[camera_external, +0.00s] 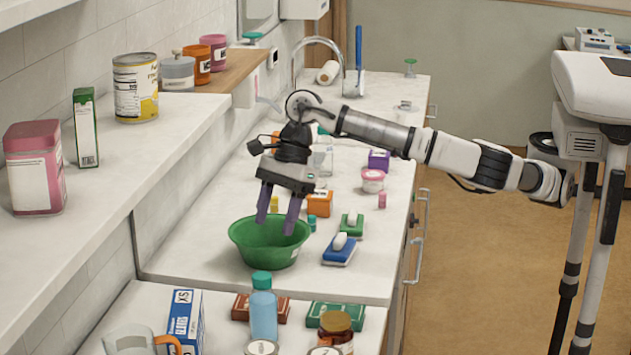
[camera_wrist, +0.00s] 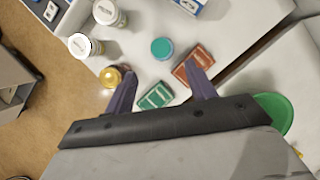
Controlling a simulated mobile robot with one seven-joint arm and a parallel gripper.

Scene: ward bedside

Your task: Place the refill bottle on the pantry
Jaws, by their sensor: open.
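The likely refill bottle is a clear blue bottle (camera_external: 263,313) with a teal cap, upright on the near counter. In the wrist view only its round teal cap (camera_wrist: 162,48) shows clearly, seen from above, beyond and between my fingertips. My gripper (camera_external: 275,226) is open and empty, fingers pointing down, over the green bowl (camera_external: 250,240) in the external view; it also shows in the wrist view (camera_wrist: 160,72). The bottle is apart from my fingers. No label names the pantry; the raised white shelf (camera_external: 140,165) at left, holding tins and boxes, may be it.
Red (camera_external: 245,307) and green (camera_external: 335,314) boxes lie close behind the bottle. A blue-white box (camera_external: 186,320), a pitcher (camera_external: 130,340) and an amber jar (camera_external: 336,328) stand around it.

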